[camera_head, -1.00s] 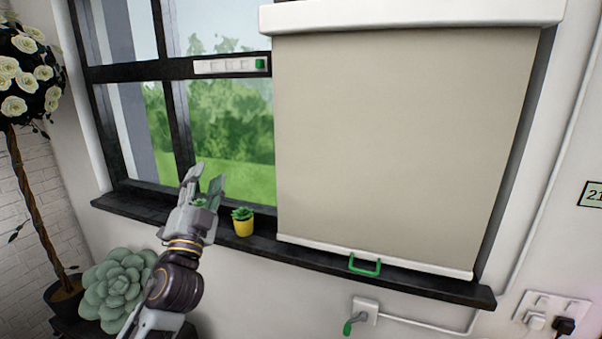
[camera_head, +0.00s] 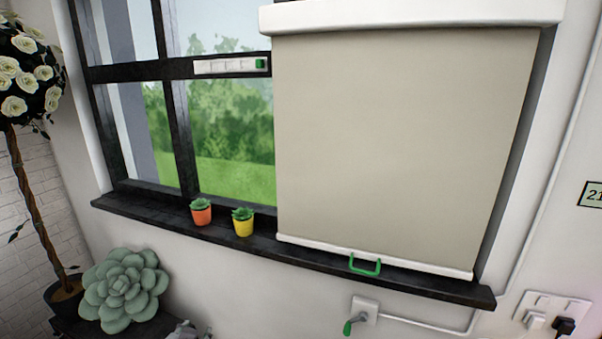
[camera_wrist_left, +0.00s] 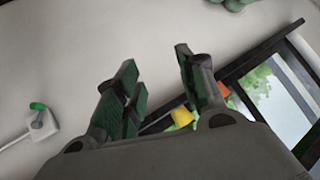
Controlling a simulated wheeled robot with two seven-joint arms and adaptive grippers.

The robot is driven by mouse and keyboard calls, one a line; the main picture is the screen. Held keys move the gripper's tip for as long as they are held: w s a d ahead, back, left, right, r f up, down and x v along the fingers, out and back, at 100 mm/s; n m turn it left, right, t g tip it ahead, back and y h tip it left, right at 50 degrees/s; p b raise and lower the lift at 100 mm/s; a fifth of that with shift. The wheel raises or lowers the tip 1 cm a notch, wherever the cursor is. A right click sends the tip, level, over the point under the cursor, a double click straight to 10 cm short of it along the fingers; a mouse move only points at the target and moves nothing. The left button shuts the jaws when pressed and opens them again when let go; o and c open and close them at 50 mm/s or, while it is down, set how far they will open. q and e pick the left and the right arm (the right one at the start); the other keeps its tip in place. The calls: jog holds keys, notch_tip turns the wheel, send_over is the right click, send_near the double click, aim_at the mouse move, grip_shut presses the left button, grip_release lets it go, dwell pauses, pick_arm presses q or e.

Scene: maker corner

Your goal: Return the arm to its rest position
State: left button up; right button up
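My left gripper (camera_wrist_left: 158,80) shows in the left wrist view with its two dark green finger pads spread apart and nothing between them. In the head view only a small grey piece of my left arm (camera_head: 186,331) shows at the bottom edge, below the window sill. My right arm and gripper are in neither view.
An orange pot (camera_head: 201,213) and a yellow pot (camera_head: 243,225) with small plants stand on the dark sill (camera_head: 330,262). A lowered blind (camera_head: 400,140) has a green handle (camera_head: 365,265).

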pick_arm(q)
jog(key=s+d+f+g+h, duration=0.1)
jog(key=s+d+f+g, duration=0.15)
jog(key=s+f, duration=0.45)
jog(key=s+d+f+g+h, duration=0.15)
jog(key=s+f+g, duration=0.25)
jog(key=s, duration=0.5)
notch_tip(320, 180, down, 33)
jog(key=s+g, duration=0.2)
jog(key=s, duration=0.1)
jog(key=s+a+f, duration=0.2)
jog(key=s+f, duration=0.8)
jog(key=s, duration=0.1)
jog(key=s+a+f, duration=0.2)
jog(key=s+f, duration=0.8)
jog(key=s, duration=0.1)
jog(key=shift+a+g, duration=0.15)
jog(key=shift+g, duration=0.3)
jog(key=shift+w, duration=0.15)
